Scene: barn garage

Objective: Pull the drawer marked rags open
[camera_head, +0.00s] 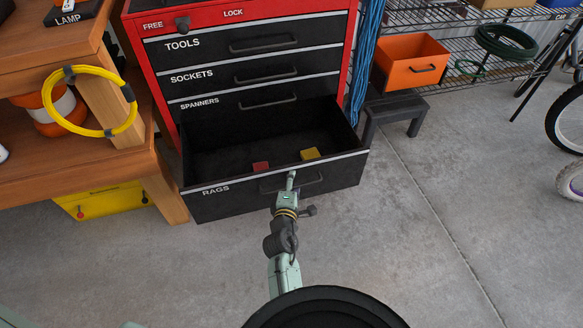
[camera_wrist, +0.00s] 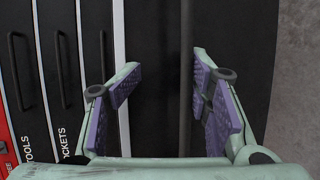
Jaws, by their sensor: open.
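The black drawer marked RAGS (camera_head: 225,205) is the lowest visible drawer of the red tool cabinet. It stands pulled far out, its inside showing. A red block (camera_head: 261,166) and a yellow block (camera_head: 310,154) lie in it near the front wall. Its bar handle (camera_head: 312,184) is on the front face, partly hidden by my gripper (camera_head: 291,179). In the wrist view my gripper (camera_wrist: 167,62) is open, with purple-padded fingers apart over the drawer and nothing visibly held. I cannot tell whether a finger touches the handle or front edge.
Shut drawers marked TOOLS (camera_head: 225,48), SOCKETS (camera_head: 235,73) and SPANNERS (camera_head: 240,98) are above. A wooden bench (camera_head: 90,170) stands close on the left. A dark stool (camera_head: 393,108) stands to the right. Concrete floor (camera_head: 440,230) is clear in front and right.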

